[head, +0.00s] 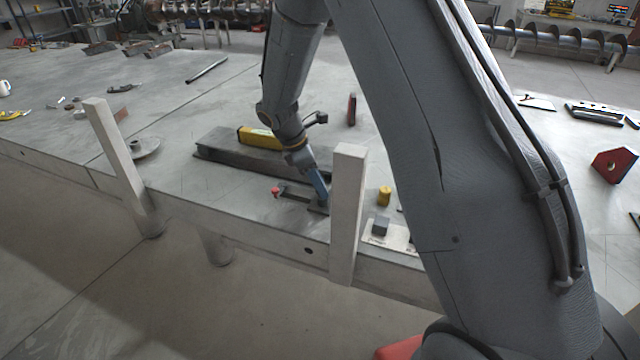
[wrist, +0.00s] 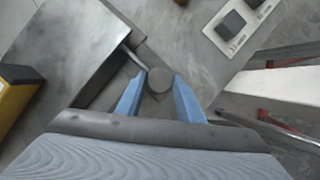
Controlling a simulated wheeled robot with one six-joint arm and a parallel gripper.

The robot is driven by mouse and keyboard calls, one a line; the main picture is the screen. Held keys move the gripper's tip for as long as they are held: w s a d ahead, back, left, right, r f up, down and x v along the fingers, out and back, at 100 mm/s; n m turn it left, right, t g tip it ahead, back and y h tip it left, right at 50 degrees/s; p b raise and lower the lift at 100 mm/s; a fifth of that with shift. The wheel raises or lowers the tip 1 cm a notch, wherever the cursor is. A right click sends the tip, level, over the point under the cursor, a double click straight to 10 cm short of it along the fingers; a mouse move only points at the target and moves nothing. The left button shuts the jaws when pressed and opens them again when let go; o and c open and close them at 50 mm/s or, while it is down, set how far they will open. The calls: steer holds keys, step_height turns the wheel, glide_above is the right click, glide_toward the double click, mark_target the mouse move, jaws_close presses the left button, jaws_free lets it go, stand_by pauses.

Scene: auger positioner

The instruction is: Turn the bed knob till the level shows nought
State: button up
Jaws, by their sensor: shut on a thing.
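My gripper (head: 318,190) reaches down to the near edge of the table, beside the right end of the long dark bed (head: 222,157). In the wrist view its two blue fingers (wrist: 159,84) are shut on a dark round knob (wrist: 160,76), one finger on each side. The fingers hide most of the knob in the head view. The yellow level (head: 258,138) lies along the top of the bed, partly behind my arm. Its end also shows at the left of the wrist view (wrist: 16,95). Its reading cannot be made out in either view.
A pale upright post (head: 347,215) stands close to the right of my gripper, and another (head: 115,150) stands further left. A red knob (head: 276,191) is left of my gripper. A yellow cylinder (head: 384,196) and a pale plate with a dark block (head: 381,227) lie to the right.

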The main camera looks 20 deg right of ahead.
steer(key=m, duration=0.1)
steer(key=m+g, duration=0.1)
steer(key=m, duration=0.2)
steer(key=shift+w+d+m+g+y+b, duration=0.1)
steer(key=shift+w+m+g+y+b, duration=0.2)
steer(key=shift+b, duration=0.1)
steer(key=m+g+b, duration=0.1)
steer(key=m, duration=0.2)
steer(key=shift+d+m+y, duration=0.1)
steer(key=shift+m+y, duration=0.2)
steer(key=shift+m, duration=0.1)
steer(key=m+g+y, duration=0.1)
steer(key=m, duration=0.3)
steer(key=shift+w+d+b, duration=0.15)
steer(key=shift+b, duration=0.2)
steer(key=shift+d+m+g+y, duration=0.1)
steer(key=shift+m+g+y, duration=0.5)
steer(key=shift+m, duration=1)
steer(key=o, duration=1)
steer(key=shift+r+t+y, duration=0.1)
steer(key=shift+t+y, duration=0.2)
